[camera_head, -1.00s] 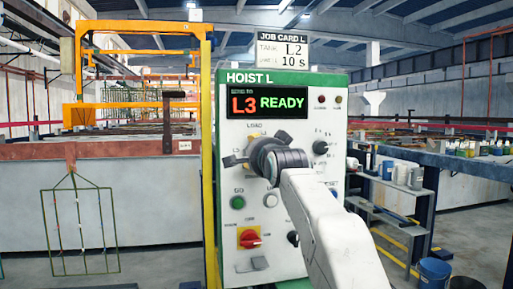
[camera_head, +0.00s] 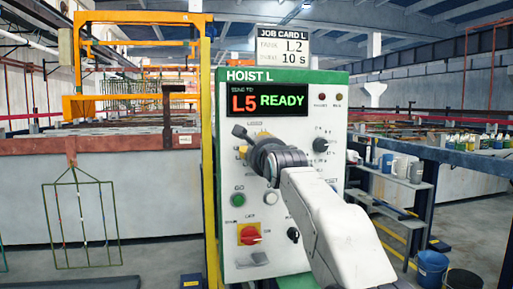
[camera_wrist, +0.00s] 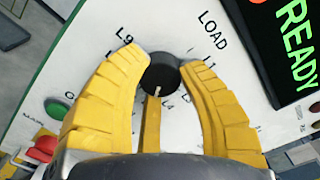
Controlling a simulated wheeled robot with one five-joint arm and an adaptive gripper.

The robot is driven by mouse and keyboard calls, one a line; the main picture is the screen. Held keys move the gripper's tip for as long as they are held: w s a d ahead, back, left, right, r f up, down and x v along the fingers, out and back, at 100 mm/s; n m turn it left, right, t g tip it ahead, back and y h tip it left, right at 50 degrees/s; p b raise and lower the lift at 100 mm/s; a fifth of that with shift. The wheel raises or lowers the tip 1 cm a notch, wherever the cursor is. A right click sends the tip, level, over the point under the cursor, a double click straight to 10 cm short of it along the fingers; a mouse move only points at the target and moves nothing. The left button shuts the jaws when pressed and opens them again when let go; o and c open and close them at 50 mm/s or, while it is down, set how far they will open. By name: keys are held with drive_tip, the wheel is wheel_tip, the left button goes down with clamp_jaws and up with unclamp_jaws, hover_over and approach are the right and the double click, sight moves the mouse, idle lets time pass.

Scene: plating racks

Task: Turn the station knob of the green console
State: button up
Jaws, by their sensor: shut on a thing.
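The console (camera_head: 325,112) has a white face and green edges and is headed HOIST L. Its display (camera_head: 268,102) reads L5 READY. The job card (camera_head: 283,54) above shows L2 and 10 s. In the wrist view, the black round station knob (camera_wrist: 160,73) with a pale pointer mark sits among labels including LOAD, L1 and L9. The yellow fingers of my gripper (camera_wrist: 163,67) are shut on the knob, one on each side. In the head view my gripper (camera_head: 254,147) and wrist hide the knob.
Below are a green button (camera_head: 238,200), a white button (camera_head: 271,202) and a red switch (camera_head: 250,236) on a yellow plate. Another black knob (camera_head: 321,145) is at the right. A yellow post (camera_head: 208,170) stands close along the console's left side.

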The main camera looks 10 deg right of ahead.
drive_tip(key=shift+a+r+m, duration=0.1)
drive_tip(key=shift+r+m, duration=0.2)
idle(0.4)
drive_tip(key=o, duration=1.2)
drive_tip(key=shift+w+f, duration=0.1)
drive_tip(key=shift+f, duration=0.1)
drive_tip(key=shift+s, duration=6.05)
